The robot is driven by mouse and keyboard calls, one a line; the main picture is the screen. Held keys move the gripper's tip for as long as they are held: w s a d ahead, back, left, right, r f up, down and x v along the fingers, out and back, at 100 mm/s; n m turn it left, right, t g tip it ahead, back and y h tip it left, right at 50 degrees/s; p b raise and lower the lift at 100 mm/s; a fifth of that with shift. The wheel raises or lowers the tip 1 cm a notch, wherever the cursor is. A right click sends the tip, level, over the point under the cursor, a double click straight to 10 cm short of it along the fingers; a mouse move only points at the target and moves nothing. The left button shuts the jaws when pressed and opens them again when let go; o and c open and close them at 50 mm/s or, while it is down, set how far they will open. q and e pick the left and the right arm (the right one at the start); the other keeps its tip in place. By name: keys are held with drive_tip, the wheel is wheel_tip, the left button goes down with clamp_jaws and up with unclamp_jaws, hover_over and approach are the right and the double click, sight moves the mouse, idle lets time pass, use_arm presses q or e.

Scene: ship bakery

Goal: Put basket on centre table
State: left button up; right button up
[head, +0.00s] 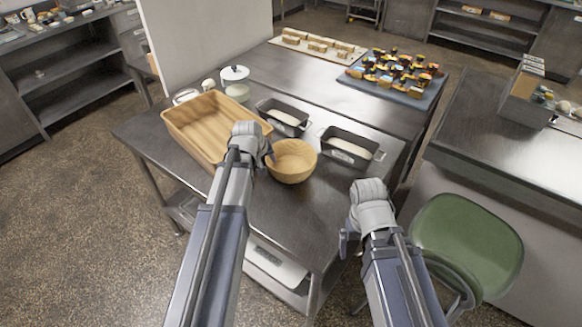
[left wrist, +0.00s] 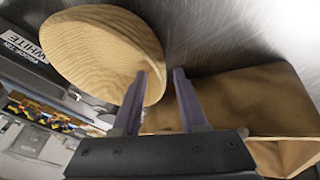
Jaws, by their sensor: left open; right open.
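The basket (head: 291,162), round and pale woven-looking, stands upright on the steel table (head: 318,198) near its front. In the left wrist view the basket (left wrist: 100,45) shows its open side. My left gripper (head: 269,158) is at the basket's left edge in the head view. In the left wrist view my left gripper (left wrist: 160,74) is open, one finger over the basket's opening and one outside it, with the rim between them. Contact cannot be told. My right gripper (head: 348,240) is open and empty by the table's right front edge, its fingers partly hidden.
A rectangular wooden tray (head: 187,126) lies left of the basket. Two loaf tins (head: 347,151) (head: 283,117) with dough stand behind it. A lidded pot (head: 235,78) and a blue mat of pastries (head: 432,98) are farther back. A green chair (head: 465,240) stands right of the table.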

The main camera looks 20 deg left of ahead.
use_arm(q)
drive_tip(key=b+x, duration=0.2)
drive_tip(key=x, duration=0.1)
drive_tip(key=shift+w+f, duration=0.25)
drive_tip(key=shift+w, duration=0.05)
drive_tip(key=shift+r, duration=0.1)
clamp_jaws()
idle(1.1)
